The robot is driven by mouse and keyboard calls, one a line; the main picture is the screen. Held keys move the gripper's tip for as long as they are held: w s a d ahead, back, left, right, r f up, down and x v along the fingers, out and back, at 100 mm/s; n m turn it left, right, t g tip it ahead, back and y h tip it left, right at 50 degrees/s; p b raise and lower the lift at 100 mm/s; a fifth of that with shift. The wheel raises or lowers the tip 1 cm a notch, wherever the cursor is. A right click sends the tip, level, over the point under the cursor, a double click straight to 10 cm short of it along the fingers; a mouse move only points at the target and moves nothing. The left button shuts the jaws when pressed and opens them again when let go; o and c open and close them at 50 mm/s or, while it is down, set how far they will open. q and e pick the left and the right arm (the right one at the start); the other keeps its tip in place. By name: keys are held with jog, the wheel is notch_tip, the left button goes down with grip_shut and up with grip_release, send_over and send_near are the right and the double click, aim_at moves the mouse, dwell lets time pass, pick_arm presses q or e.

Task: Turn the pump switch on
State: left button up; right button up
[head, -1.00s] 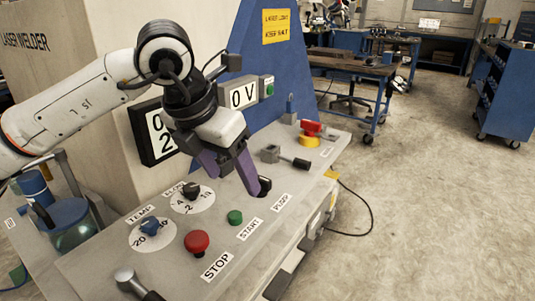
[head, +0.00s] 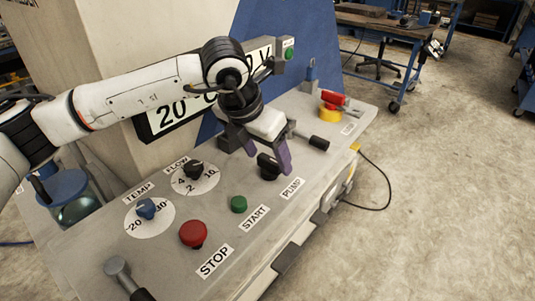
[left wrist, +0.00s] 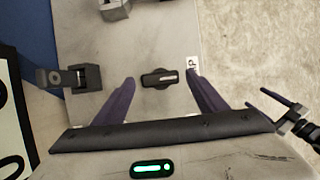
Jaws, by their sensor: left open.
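The pump switch (head: 268,166) is a black knob on the grey panel (head: 225,205), behind the PUMP label (head: 292,188). My left gripper (head: 260,153) is open above it, and its fingers partly cover the knob in the head view. In the left wrist view the knob (left wrist: 159,79) lies between the two spread purple fingers (left wrist: 162,92), with its bar running across from one finger side to the other. I cannot tell whether a finger touches it. What looks like my right gripper (left wrist: 256,98) shows small at the right edge of the left wrist view, its fingers apart.
A black-handled lever (head: 318,143) and a red handle on a yellow base (head: 330,111) stand to the right.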

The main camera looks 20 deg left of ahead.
pick_arm(q)
jog(key=shift+w+f, duration=0.15)
jog(key=shift+f, duration=0.2)
jog(key=c, duration=1.1)
jog(key=shift+o, duration=0.2)
